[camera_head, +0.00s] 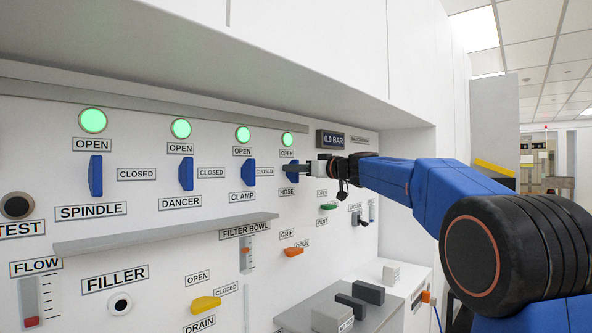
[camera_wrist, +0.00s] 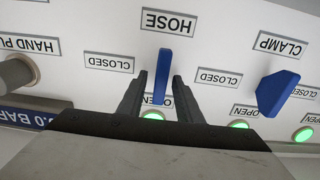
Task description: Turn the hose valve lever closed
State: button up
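The blue hose valve lever (camera_head: 287,181) is upright on the white panel, in line with its OPEN label and just above the HOSE label (camera_head: 288,191). In the wrist view, which shows the panel upside down, the lever (camera_wrist: 161,72) stands between my two dark fingers. My gripper (camera_wrist: 160,80) is open, with a finger on either side of the lever and a visible gap on each side. It also shows in the head view, where my gripper (camera_head: 298,170) reaches the lever from the right. A green lamp (camera_head: 287,139) glows above the lever.
The similar blue clamp lever (camera_head: 248,173) is to the left, with dancer and spindle levers beyond; all are upright under green lamps. A shelf ledge (camera_head: 165,234) runs below. A 0.0 BAR display (camera_head: 332,139) and a green handle (camera_head: 328,207) are close to my arm.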

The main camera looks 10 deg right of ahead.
jog(key=shift+c, duration=0.3)
grip_shut()
jog(key=m, duration=0.4)
jog(key=shift+w+d+f, duration=0.1)
jog(key=shift+w+d, duration=0.05)
jog(key=shift+w+d+f+m, duration=0.1)
jog(key=shift+f+m, duration=0.1)
jog(key=shift+m, duration=2.15)
jog(key=shift+w+d+f+m, duration=0.1)
jog(key=shift+f+m, duration=0.05)
jog(key=shift+m, duration=2.15)
jog(key=shift+w+d+f+m, duration=0.1)
jog(key=shift+f+m, duration=0.1)
jog(key=shift+m, duration=2.15)
